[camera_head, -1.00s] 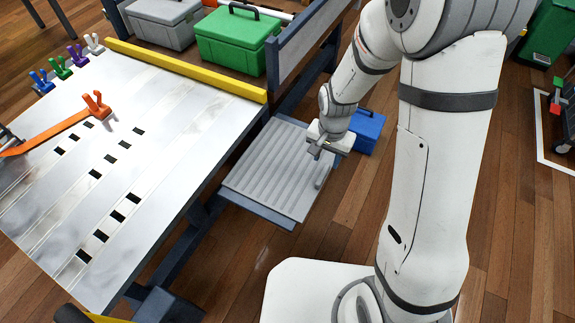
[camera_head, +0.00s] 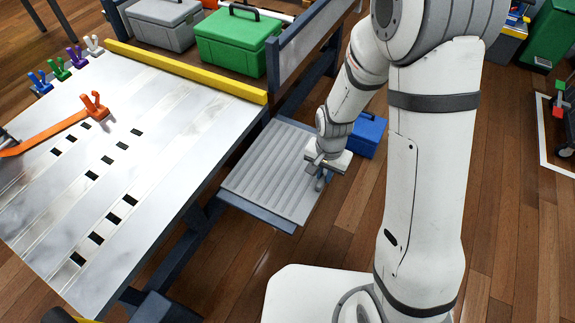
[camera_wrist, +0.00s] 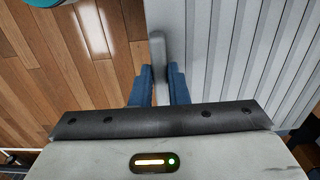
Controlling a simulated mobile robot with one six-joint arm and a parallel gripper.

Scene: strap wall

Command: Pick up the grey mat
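The grey mat (camera_head: 268,170) is ribbed and lies flat on a low shelf beside the big white table. In the wrist view its ribbed surface (camera_wrist: 245,50) fills the right half. A grey upright tab (camera_wrist: 158,55) stands at its edge. My gripper (camera_head: 319,181) is pointed down at the mat's right edge. In the wrist view its two blue fingers (camera_wrist: 159,85) are on either side of the tab, close to it. Whether they press on it I cannot tell.
A blue box (camera_head: 368,133) stands on the wooden floor just behind my gripper. The white table (camera_head: 150,180) with a yellow bar (camera_head: 185,70) is at left. Green (camera_head: 230,40) and grey (camera_head: 165,22) toolboxes stand behind the bar. Floor right of my arm is mostly clear.

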